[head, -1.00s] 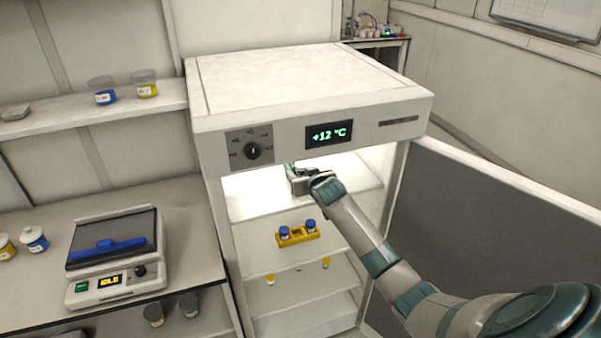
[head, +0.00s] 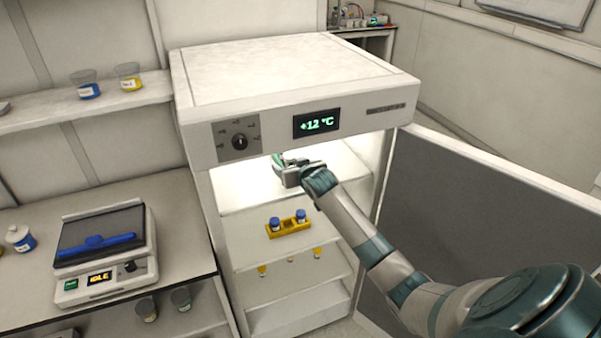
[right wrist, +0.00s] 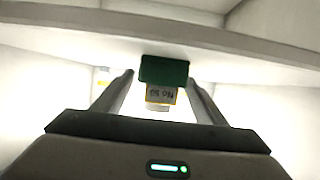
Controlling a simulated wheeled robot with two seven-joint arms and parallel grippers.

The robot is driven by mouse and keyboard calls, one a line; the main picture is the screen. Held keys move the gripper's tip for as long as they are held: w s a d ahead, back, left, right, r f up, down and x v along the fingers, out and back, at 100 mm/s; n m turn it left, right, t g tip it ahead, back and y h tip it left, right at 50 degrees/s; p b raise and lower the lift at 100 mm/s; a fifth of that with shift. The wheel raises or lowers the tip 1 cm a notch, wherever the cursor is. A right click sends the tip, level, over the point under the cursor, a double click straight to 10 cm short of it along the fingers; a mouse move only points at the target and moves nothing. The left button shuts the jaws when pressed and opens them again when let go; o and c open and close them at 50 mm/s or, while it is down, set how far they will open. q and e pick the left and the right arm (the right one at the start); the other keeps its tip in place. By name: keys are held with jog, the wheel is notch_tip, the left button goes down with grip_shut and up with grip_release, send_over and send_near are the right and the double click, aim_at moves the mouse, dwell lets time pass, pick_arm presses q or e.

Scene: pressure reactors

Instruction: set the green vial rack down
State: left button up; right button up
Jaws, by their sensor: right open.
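The green vial rack (right wrist: 164,70) shows in the right wrist view, between my two right fingertips. A vial or cup with a yellow-edged label (right wrist: 161,95) shows against it, its lettering upside down. My right gripper (right wrist: 164,88) is open, with its fingers on either side of the rack. Whether the rack rests on the shelf is hard to tell. In the head view my right gripper (head: 283,166) reaches into the bright top compartment of the cabinet (head: 290,55); the rack there is mostly hidden. My left gripper is not in view.
A yellow rack (head: 288,228) with blue-capped vials stands on the shelf below. The cabinet door (head: 470,200) is open to the right. A balance-like device reading IDLE (head: 105,255) stands on the left bench. The cabinet roof hangs close above my right arm.

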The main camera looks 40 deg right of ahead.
jog(key=b+v, duration=0.2)
jog(key=v, duration=0.8)
jog(key=shift+s, duration=0.35)
jog(key=shift+a, duration=0.1)
jog(key=s+a+f+n+g+b, duration=0.1)
jog(key=s+a+f+g, duration=0.35)
jog(key=f, duration=1.15)
jog(key=s+a+f+y+b, duration=0.1)
jog(key=s+f, duration=0.6)
jog(key=f, duration=0.8)
jog(key=s+a+f+n+g+b, duration=0.15)
jog(key=s+f, duration=0.45)
jog(key=f, duration=1)
jog(key=s+a+f+g+y, duration=0.1)
jog(key=s+a+f+g, duration=0.35)
jog(key=s+f, duration=1.3)
jog(key=s+a+f, duration=0.3)
jog(key=s, duration=0.5)
jog(key=s+a+f+n+g+b, duration=0.1)
jog(key=s+a+f, duration=0.1)
jog(key=s, duration=0.7)
jog(key=s+a+f+n+y, duration=0.1)
jog(key=s+a+f, duration=0.2)
jog(key=s, duration=0.6)
jog(key=shift+a+f+b, duration=0.35)
jog(key=shift+f, duration=0.1)
jog(key=shift+n+g, duration=0.25)
